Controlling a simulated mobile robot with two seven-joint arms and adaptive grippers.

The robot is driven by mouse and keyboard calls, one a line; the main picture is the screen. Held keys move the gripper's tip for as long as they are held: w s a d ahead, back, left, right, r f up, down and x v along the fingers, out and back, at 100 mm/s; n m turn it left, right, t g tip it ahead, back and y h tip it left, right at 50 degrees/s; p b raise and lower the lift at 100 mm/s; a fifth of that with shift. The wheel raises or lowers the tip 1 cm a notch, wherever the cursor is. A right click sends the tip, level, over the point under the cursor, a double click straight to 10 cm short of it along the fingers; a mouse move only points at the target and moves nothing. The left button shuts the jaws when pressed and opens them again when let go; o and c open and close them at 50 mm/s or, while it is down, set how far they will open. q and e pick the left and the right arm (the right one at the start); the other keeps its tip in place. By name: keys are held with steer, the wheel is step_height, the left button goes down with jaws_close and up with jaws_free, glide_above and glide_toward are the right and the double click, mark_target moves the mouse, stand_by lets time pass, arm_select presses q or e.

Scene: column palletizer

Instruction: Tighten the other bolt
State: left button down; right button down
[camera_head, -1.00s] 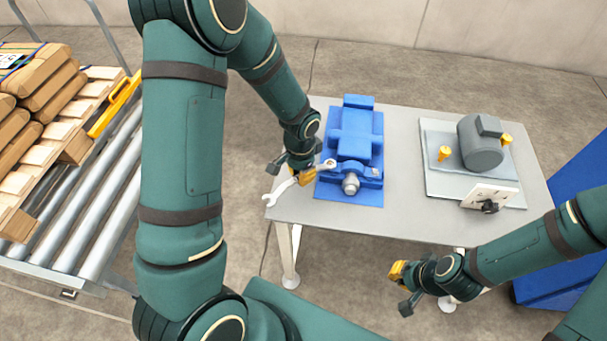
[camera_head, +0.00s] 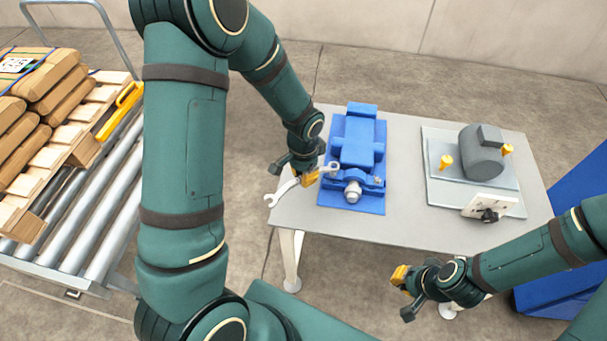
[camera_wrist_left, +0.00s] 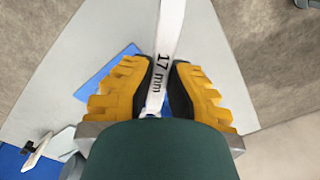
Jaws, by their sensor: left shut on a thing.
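My left gripper (camera_head: 303,180) is shut on a silver wrench (camera_head: 285,191) at the left edge of the table. The wrench is marked 17 mm in the left wrist view (camera_wrist_left: 164,60). Its open end points to the lower left; its other end is close to the left side of a blue machine (camera_head: 357,150) with a grey shaft (camera_head: 352,192). I cannot tell whether it touches a bolt; the bolt heads there are too small or hidden. My right gripper (camera_head: 404,290) hangs in front of the table, away from the machine; its jaw opening is unclear.
A grey motor (camera_head: 480,152) stands on a plate with a yellow bolt (camera_head: 446,162) and another yellow piece beside it. A small white panel (camera_head: 489,203) stands in front. The table (camera_head: 400,222) is clear between the machines. A roller conveyor (camera_head: 95,235) with a loaded pallet is left.

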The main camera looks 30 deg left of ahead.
arm_select(q)
steer(key=shift+r, duration=0.5)
steer(key=shift+r+p, duration=2.1)
steer(key=shift+r, duration=0.45)
steer(key=shift+f, duration=0.1)
